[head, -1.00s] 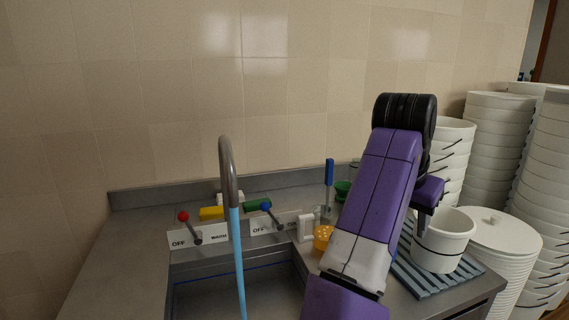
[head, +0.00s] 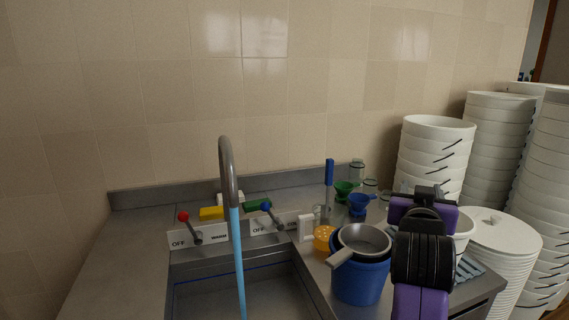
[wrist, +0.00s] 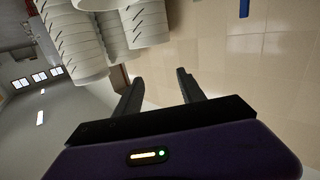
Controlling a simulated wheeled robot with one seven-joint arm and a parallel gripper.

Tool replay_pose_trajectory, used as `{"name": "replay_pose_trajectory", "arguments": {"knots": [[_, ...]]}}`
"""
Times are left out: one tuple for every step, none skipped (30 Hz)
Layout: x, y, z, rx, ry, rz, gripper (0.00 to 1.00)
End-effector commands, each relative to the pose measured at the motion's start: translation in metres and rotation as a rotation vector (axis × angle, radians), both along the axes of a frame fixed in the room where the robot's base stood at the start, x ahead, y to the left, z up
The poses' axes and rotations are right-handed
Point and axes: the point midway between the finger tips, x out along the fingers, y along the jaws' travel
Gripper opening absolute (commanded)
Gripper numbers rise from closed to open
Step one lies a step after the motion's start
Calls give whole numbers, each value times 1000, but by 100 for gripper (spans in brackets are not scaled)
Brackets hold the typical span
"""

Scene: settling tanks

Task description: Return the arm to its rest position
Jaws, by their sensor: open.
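My purple and black arm (head: 421,258) stands at the right of the head view, over the right end of the counter, and hides part of a white bucket (head: 463,232) behind it. In the wrist view my gripper (wrist: 159,76) shows two dark fingers spread apart with nothing between them. In the head view the fingers are hard to make out.
A blue bucket (head: 358,284) with a grey pan (head: 364,240) on top stands left of my arm. A tall faucet (head: 228,170) rises at the sink (head: 205,296). Bucket stacks (head: 435,155) and stacked lids (head: 495,240) crowd the right. The upper wall area is clear.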

Motion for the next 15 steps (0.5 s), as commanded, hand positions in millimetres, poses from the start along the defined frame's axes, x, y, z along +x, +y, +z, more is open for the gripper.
{"name": "replay_pose_trajectory", "arguments": {"knots": [[-9,1,-12,-46,-19,23,47],[-14,4,-17,-71,-34,39,47],[-21,7,-23,-101,-53,62,47],[-27,10,-28,-122,-66,79,47],[-33,13,-33,-143,-79,97,47],[-41,17,-41,-167,-95,122,47],[-48,20,-46,-185,-107,139,47],[-55,23,-52,-201,-116,157,47],[-66,27,-60,-222,-128,181,47],[-73,31,-66,-234,-136,200,47],[-82,34,-72,-246,-144,218,47],[-93,38,-80,-259,-153,242,47],[-102,41,-86,-268,-160,260,47],[-111,44,-93,-275,-166,279,47],[-124,48,-100,-283,-174,302,47]]}}
